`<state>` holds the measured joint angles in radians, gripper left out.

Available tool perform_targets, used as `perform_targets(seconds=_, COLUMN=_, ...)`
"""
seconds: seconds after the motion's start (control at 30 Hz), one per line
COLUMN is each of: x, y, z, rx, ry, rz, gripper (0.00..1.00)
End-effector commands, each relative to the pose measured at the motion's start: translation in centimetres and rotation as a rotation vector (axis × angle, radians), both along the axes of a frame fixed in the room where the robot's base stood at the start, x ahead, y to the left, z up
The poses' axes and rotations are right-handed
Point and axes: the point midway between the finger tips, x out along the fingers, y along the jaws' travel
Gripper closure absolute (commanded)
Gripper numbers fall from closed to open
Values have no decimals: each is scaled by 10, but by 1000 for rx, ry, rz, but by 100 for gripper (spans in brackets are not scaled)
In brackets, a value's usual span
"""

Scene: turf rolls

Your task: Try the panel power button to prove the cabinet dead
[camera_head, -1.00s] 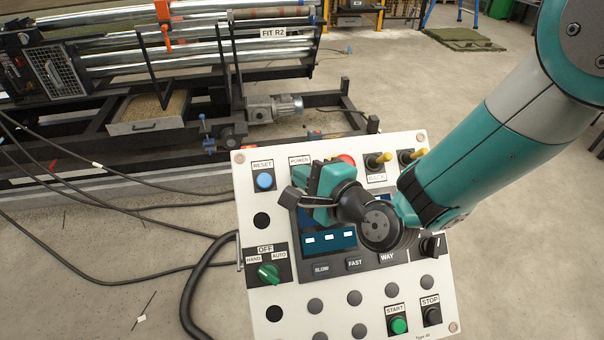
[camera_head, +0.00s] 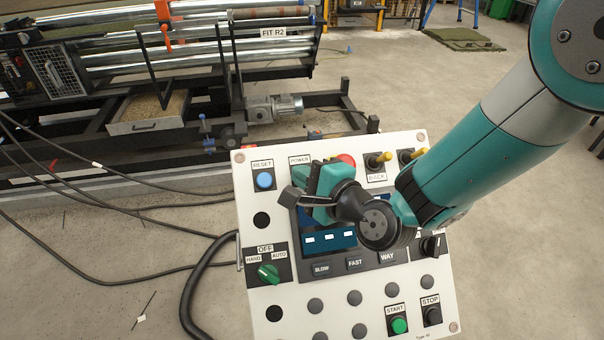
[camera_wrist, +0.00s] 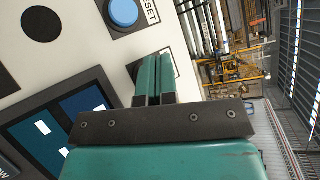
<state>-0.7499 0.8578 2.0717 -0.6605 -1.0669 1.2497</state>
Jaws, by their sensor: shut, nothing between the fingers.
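The control panel (camera_head: 290,285) is a tilted pale plate with buttons, switches and a dark screen (camera_head: 330,240). The POWER label (camera_head: 299,160) shows near its top edge; the power button under it is hidden behind my gripper (camera_head: 312,180). In the wrist view my gripper (camera_wrist: 154,75) is shut and empty, with its fingertips over the panel near the power spot, just beside the blue RESET button (camera_wrist: 123,12). I cannot tell whether the tips touch anything. The RESET button also shows in the head view (camera_head: 264,180). The HAND/OFF/AUTO selector (camera_head: 268,273) is green.
START (camera_head: 398,325) and STOP (camera_head: 432,314) are at lower right. A machine with metal rollers (camera_head: 200,50) stands behind. Black cables (camera_head: 110,205) run along the floor at left.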

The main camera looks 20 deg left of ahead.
Motion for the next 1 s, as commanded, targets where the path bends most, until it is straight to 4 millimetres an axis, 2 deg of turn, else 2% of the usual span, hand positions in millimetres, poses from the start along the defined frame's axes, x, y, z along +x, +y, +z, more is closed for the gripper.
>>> perform_targets(seconds=1.0, x=5, y=3, z=-7, rx=-1, ry=1, rz=0, gripper=100)
